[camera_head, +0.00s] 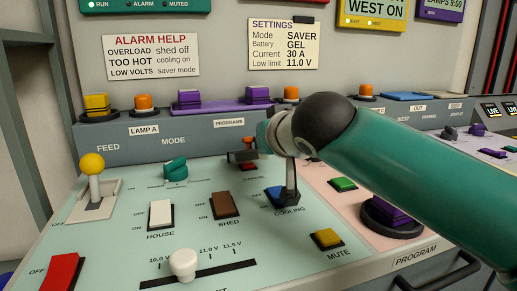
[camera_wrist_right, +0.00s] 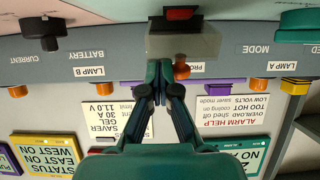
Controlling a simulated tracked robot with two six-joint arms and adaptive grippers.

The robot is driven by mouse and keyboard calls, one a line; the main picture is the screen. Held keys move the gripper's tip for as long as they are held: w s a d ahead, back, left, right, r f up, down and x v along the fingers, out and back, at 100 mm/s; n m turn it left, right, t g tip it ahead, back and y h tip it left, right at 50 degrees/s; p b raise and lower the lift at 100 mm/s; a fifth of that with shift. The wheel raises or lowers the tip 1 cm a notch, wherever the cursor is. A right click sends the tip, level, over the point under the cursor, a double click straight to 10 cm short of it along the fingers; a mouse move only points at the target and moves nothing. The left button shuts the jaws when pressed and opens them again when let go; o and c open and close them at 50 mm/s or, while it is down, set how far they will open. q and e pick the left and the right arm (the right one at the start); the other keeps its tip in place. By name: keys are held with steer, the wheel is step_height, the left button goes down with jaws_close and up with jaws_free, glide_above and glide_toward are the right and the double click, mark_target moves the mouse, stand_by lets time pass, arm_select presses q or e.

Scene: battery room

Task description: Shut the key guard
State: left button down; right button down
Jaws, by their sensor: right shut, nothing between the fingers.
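A smoky grey box-like cover (camera_wrist_right: 185,42) with a red part (camera_wrist_right: 180,13) beside it stands just beyond my right fingertips in the right wrist view; it looks like the key guard, but I cannot be sure. In the head view a dark grey bar (camera_head: 241,157) shows at the same place, above a small red part, near the CANCEL label. My right gripper (camera_wrist_right: 160,68) is shut and empty, close to the cover; I cannot tell whether it touches. My left gripper is not in view.
A blue switch (camera_head: 273,195) labelled COOLING sits below my wrist, with a grey upright part beside it. A brown switch (camera_head: 226,206), a teal knob (camera_head: 175,168) and a white slider (camera_head: 183,264) are to the left. A purple button (camera_head: 392,212) lies under my arm.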

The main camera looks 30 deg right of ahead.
steer(key=shift+s+f, duration=0.25)
steer(key=shift+f, duration=0.05)
stand_by(0.5)
steer(key=shift+s+a+r+b, duration=0.1)
steer(key=shift+s+b, duration=0.15)
steer(key=shift+s, duration=0.1)
steer(key=shift+s+a+r+b, duration=0.1)
steer(key=shift+s+b, duration=0.15)
steer(key=shift+s, duration=0.1)
